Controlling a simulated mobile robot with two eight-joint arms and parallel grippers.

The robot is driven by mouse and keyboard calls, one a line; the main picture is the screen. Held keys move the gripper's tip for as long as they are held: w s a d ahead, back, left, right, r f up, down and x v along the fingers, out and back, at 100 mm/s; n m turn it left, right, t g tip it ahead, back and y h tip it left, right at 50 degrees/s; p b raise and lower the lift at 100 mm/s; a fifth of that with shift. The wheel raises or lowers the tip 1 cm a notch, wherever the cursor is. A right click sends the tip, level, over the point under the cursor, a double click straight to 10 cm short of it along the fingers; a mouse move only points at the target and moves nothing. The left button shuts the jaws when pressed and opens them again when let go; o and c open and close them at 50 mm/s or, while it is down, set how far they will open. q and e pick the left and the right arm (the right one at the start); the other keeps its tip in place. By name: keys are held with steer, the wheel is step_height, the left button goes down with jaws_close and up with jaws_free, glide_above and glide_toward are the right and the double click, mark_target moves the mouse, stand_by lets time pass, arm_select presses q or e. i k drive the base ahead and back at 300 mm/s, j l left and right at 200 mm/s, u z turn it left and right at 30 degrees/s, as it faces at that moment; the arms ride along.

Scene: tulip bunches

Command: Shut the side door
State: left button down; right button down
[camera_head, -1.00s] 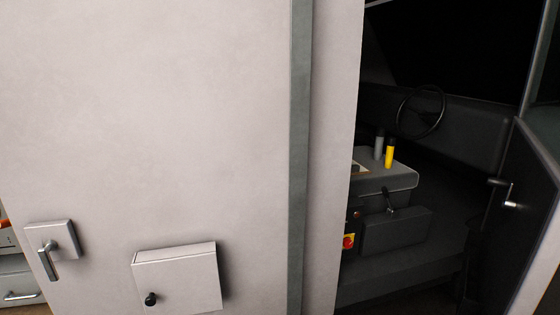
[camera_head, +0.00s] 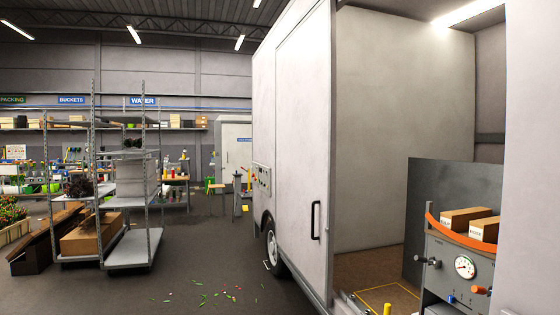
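The pale side door (camera_head: 302,120) of the box truck stands open, slid to the left of its doorway. Its upright black handle (camera_head: 316,220) is near the door's right edge. The doorway to its right is uncovered and shows the bare cargo walls (camera_head: 395,130) and a brown floor (camera_head: 375,268). Neither of my grippers shows in this view.
A dark panel with a gauge (camera_head: 465,267), knobs and small cartons (camera_head: 470,222) stands at the doorway's lower right. A truck wheel (camera_head: 272,247) is left of the door. Shelving racks (camera_head: 125,190) stand further left. Scattered petals (camera_head: 225,292) lie on otherwise open floor.

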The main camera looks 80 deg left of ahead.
mark_target(306, 66)
steer(key=u, duration=2.65)
steer(key=i+j+u, duration=0.2)
steer(key=i, duration=0.2)
steer(key=i+u, duration=0.15)
steer(key=i, duration=0.2)
steer(key=i+u, duration=0.25)
steer(key=i, duration=1.4)
steer(key=i+j, duration=0.1)
steer(key=i, duration=1.6)
steer(key=i+z, duration=0.15)
steer(key=i, duration=0.35)
steer(key=i+j+z, duration=0.1)
steer(key=i, duration=0.45)
steer(key=i+j+z, duration=0.15)
steer(key=i, duration=0.35)
